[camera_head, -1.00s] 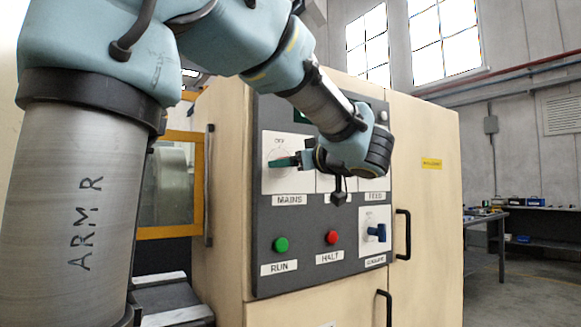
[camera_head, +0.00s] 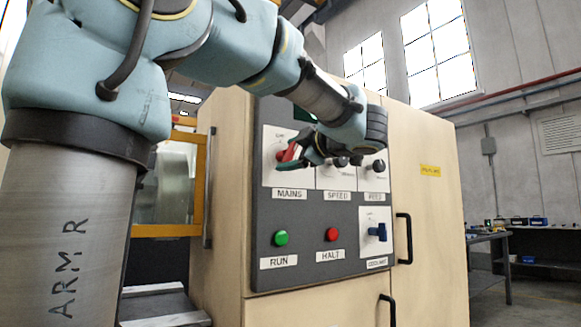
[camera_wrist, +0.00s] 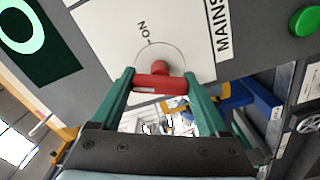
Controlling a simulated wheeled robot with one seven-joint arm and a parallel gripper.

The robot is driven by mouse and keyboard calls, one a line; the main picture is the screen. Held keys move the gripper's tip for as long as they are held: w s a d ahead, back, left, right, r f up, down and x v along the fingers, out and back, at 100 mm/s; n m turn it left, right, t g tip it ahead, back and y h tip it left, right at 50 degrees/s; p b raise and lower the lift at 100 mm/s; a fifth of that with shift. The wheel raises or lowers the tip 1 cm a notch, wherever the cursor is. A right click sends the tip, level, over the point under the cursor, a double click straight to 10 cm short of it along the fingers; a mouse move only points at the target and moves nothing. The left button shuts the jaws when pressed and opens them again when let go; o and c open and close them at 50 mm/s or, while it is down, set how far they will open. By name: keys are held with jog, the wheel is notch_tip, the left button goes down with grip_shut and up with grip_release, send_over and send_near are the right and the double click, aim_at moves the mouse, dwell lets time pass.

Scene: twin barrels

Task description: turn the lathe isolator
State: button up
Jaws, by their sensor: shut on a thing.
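The lathe isolator is the red handle (camera_head: 289,151) on a white plate above the MAINS label (camera_head: 289,194), at the upper left of the grey control panel. In the wrist view the red handle (camera_wrist: 160,84) lies crosswise between my green fingers, with an ON mark (camera_wrist: 145,33) on the plate beyond it. My gripper (camera_wrist: 160,86) is shut on this handle; in the head view my gripper (camera_head: 292,154) reaches it from the right and is tilted. My fingers partly cover the handle in the head view.
SPEED knob (camera_head: 340,162) and FEED knob (camera_head: 377,166) are close to the right of my gripper. Below are the green RUN button (camera_head: 281,238), the red HALT button (camera_head: 332,234) and the blue COOLANT handle (camera_head: 379,232). A black door handle (camera_head: 404,238) sticks out at right.

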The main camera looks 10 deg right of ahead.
jog(key=n+b, duration=0.2)
jog(key=n, duration=0.1)
jog(key=shift+f+b, duration=0.25)
jog(key=shift+b, duration=0.15)
jog(key=shift+r+n+b, duration=0.1)
jog(key=shift+n+b, duration=0.6)
jog(key=shift+n, duration=0.3)
jog(key=shift+r, duration=0.1)
jog(key=o, duration=1.2)
jog(key=shift+o, duration=0.2)
jog(key=v, duration=1)
jog(key=shift+s+d, duration=0.2)
jog(key=shift+s, duration=0.15)
